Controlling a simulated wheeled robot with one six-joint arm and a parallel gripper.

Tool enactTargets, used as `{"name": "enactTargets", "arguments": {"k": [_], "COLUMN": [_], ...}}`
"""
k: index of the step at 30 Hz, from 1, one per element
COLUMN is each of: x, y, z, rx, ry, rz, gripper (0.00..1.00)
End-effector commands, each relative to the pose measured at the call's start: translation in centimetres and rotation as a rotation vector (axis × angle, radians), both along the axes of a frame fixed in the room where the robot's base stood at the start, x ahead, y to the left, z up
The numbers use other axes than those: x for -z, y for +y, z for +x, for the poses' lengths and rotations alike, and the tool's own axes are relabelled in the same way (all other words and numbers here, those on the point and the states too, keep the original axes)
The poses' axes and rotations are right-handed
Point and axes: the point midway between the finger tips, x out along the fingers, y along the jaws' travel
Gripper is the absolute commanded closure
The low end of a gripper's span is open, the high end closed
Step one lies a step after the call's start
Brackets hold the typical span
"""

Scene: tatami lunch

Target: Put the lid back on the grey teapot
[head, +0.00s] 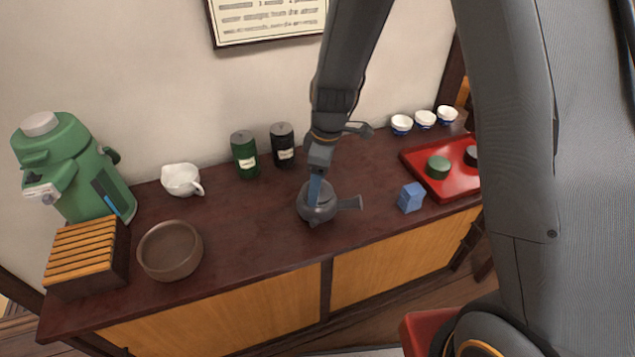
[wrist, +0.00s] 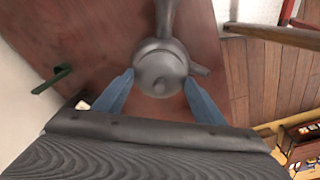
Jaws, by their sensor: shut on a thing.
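The grey teapot (head: 325,212) stands upright on the dark wooden counter, its straight handle pointing right in the head view. My gripper (head: 316,182) points down at its top. In the wrist view the teapot (wrist: 165,44) lies straight ahead, with handle and spout showing. The round grey lid (wrist: 158,66), with a small knob, is between my two blue fingers (wrist: 159,80), and my gripper is shut on it. The lid lies over the pot's mouth. I cannot tell whether it rests fully on the rim, as the fingers partly hide it in the head view.
A blue block (head: 411,197) and a red tray (head: 447,190) stand to the right. Green (head: 245,154) and black (head: 283,146) canisters are behind. A white pitcher (head: 181,179), brown bowl (head: 170,250), slatted box (head: 88,258) and green dispenser (head: 75,165) are left. Counter around the teapot is clear.

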Motion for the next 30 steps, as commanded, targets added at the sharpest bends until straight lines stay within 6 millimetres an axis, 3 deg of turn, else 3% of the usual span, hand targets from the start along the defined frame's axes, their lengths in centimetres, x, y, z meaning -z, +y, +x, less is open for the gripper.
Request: {"name": "enactTargets", "arguments": {"k": [10,11,14,20,23,30], "x": [0.00,0.00,0.01,0.01,0.02,-0.03], "y": [0.00,0.00,0.00,0.00,0.00,0.00], "z": [-0.01,0.00,0.00,-0.01,-0.01,-0.01], "rx": [0.000,0.000,0.000,0.000,0.000,0.000], "ry": [0.000,0.000,0.000,0.000,0.000,0.000], "rz": [0.000,0.000,0.000,0.000,0.000,0.000], "gripper": [0.58,0.31,0.14,0.14,0.00,0.00]}}
